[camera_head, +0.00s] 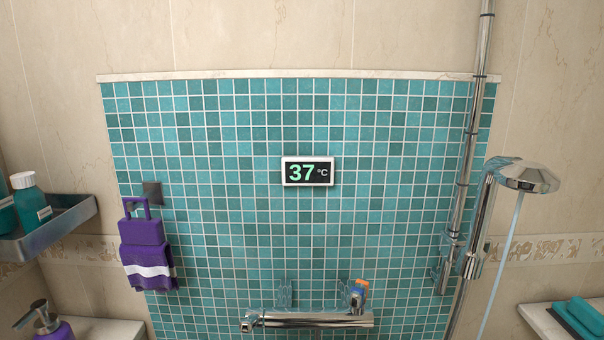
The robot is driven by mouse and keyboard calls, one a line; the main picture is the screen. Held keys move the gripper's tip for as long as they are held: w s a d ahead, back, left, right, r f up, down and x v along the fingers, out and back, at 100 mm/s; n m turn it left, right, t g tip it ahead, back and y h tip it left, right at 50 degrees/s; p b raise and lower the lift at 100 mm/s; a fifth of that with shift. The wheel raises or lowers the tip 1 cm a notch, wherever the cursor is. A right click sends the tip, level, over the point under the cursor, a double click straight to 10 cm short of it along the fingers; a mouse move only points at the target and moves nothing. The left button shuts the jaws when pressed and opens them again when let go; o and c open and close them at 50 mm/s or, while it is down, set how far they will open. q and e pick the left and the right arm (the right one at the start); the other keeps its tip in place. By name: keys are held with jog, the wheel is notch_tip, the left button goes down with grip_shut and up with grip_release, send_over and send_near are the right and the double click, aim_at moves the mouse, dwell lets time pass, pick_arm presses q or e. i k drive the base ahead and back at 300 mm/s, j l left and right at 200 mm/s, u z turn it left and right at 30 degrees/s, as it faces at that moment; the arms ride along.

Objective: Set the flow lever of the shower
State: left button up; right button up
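The shower's chrome mixer bar (310,320) lies across the bottom middle of the head view, against the teal tiled wall. I cannot tell from this view which one is the flow lever. A display (307,171) on the wall reads 37 °C. The chrome shower head (527,176) hangs on a rail at the right, with a thin pale-blue line below it. Neither gripper is in view.
A purple towel (147,260) hangs from a hook at the left. A metal shelf (62,228) with teal bottles is at the far left. A pump bottle (45,322) stands lower left. A ledge with teal items (580,318) is lower right. Space before the tiles looks clear.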

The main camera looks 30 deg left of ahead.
aim_at(254, 318)
jog(key=l+u, duration=0.15)
jog(key=u, duration=0.25)
jog(key=l+u, duration=0.1)
jog(key=u, duration=0.3)
jog(key=l+u, duration=0.15)
jog(key=u, duration=0.3)
jog(key=k+l+u, duration=0.1)
jog(key=u, duration=0.3)
